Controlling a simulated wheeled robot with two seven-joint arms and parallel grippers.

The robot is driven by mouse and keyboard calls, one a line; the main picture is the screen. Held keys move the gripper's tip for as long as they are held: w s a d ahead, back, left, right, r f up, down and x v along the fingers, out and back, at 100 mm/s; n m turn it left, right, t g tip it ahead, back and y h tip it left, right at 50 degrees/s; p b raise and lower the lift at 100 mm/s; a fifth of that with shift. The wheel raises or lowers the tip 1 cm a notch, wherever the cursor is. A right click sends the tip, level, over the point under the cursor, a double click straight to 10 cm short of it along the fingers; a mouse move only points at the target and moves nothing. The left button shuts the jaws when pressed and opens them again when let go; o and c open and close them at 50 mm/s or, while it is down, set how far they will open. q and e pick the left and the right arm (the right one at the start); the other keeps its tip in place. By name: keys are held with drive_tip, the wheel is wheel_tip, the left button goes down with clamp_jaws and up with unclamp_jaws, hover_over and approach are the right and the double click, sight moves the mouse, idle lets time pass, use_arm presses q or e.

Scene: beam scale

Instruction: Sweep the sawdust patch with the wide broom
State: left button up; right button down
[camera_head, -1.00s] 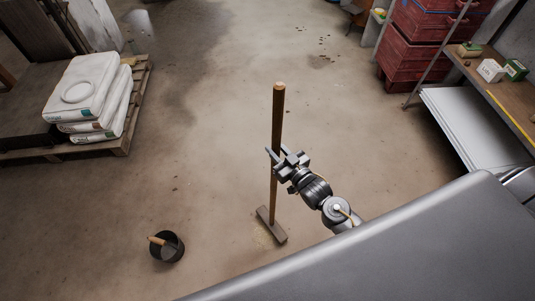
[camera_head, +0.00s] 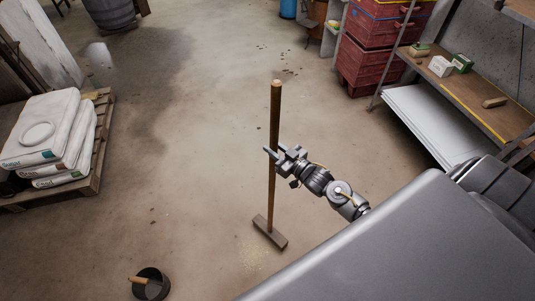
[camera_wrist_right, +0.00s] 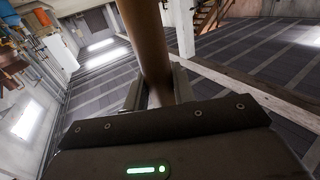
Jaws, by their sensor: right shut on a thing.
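The wide broom (camera_head: 273,190) stands nearly upright in the head view, with its wide head (camera_head: 270,232) on or just above the concrete floor. My right gripper (camera_head: 275,154) is shut on the broom's wooden handle, around its middle. The handle also shows between the fingers in the right wrist view (camera_wrist_right: 146,45). The sawdust patch (camera_head: 255,255) is a pale, thin scatter on the floor just in front of and left of the broom head. My left gripper is not in view.
A dark bucket (camera_head: 152,284) with a wooden-handled tool stands at the lower left. White sacks (camera_head: 45,135) lie on a pallet (camera_head: 95,165) at the left. Red crates (camera_head: 372,55) and a workbench (camera_head: 480,105) stand at the right. The floor between is open.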

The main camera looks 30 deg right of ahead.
drive_tip(key=shift+w+d+r, duration=0.15)
drive_tip(key=shift+w+d, duration=0.05)
drive_tip(key=shift+d, duration=0.25)
